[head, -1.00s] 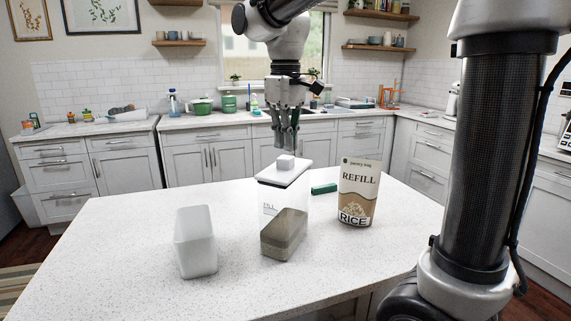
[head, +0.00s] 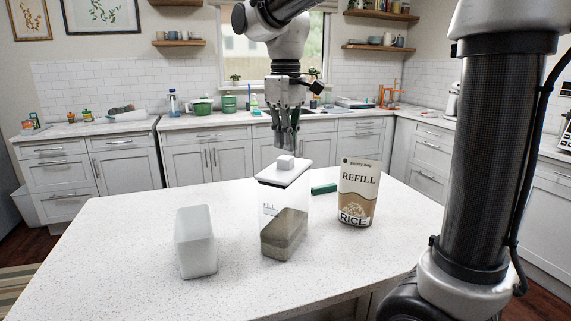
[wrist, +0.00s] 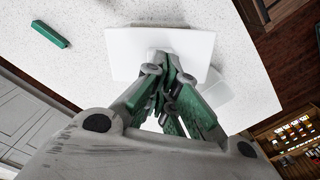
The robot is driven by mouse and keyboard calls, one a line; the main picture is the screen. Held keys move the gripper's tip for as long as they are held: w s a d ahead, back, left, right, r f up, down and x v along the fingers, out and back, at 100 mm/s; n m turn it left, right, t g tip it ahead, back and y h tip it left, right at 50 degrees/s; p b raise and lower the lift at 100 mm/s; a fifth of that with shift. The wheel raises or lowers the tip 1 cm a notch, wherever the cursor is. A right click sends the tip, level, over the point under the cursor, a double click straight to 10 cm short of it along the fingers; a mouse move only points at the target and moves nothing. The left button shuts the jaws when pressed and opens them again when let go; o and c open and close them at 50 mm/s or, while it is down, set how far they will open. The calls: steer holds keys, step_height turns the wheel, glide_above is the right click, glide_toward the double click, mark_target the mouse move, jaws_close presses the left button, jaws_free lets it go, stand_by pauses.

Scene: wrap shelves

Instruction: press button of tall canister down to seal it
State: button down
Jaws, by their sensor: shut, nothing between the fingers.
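The tall canister (head: 285,210) stands upright on the counter, clear-walled with a grey-brown fill in its lower part. Its white lid (head: 272,179) is on top, and the white square button (head: 285,162) stands up from the lid. My gripper (head: 287,150) is shut and empty, pointing down just above the button. From the head view I cannot tell if the fingertips touch the button. In the wrist view my gripper (wrist: 170,75) is over the lid (wrist: 200,45), and its fingers hide the button.
A paper rice refill bag (head: 359,192) stands right of the canister. A small green block (head: 324,188) lies behind it, between bag and canister. A white, shorter container (head: 196,242) stands to the left. The front of the counter (head: 120,270) is clear.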

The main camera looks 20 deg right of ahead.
mark_target(286, 157)
steer(key=shift+f, duration=0.25)
steer(key=shift+f, duration=2)
steer(key=shift+r, duration=3.8)
